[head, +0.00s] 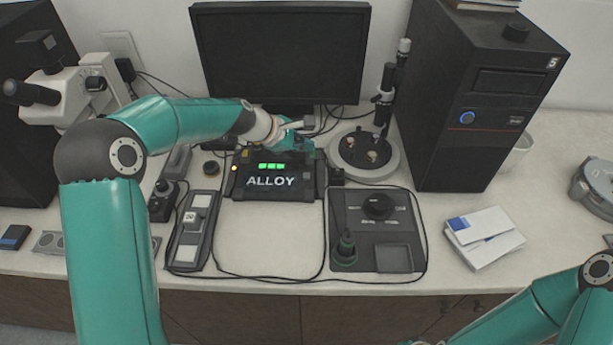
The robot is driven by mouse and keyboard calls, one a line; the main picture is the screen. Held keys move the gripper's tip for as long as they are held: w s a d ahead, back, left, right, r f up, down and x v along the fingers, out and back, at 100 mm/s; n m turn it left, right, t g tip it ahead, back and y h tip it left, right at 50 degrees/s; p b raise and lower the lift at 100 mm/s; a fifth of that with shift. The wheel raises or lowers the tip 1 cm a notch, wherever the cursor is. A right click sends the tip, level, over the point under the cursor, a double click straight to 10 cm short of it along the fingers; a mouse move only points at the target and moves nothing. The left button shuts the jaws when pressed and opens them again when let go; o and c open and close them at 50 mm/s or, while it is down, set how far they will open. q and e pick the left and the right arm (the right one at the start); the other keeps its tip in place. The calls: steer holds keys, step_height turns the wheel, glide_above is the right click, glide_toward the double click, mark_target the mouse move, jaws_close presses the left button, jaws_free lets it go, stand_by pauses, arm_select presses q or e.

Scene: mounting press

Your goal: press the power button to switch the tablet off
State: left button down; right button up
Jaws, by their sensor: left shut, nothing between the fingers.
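The tablet (272,182) is a dark, rugged-framed device lying on the counter below the monitor. Its screen is lit, with the word ALLOY and green blocks above it. A small yellow spot shows at its left edge; I cannot tell whether this is the power button. My left gripper (303,146) is shut and empty at the tablet's upper right corner, and covers part of its top edge. I cannot tell whether it touches the tablet.
A black monitor (282,50) stands behind the tablet. A round white-rimmed stage (392,163) and a dark control panel (378,225) are to its right, a switch strip (194,230) to its left. Cables loop across the counter. A computer tower (462,140) stands farther right.

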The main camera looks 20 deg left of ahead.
mark_target(305, 177)
arm_select(q)
step_height(305, 177, down, 7)
steer(key=b, duration=0.5)
steer(key=shift+b, duration=0.4)
steer(key=shift+f+b, duration=0.4)
steer(key=shift+f, duration=0.1)
steer(key=shift+s, duration=0.1)
stand_by(0.3)
steer(key=shift+f, duration=0.35)
steer(key=shift+f+b, duration=0.4)
steer(key=shift+b, duration=0.15)
stand_by(0.4)
steer(key=shift+r, duration=0.1)
steer(key=shift+r+p, duration=0.75)
steer(key=shift+r, duration=0.1)
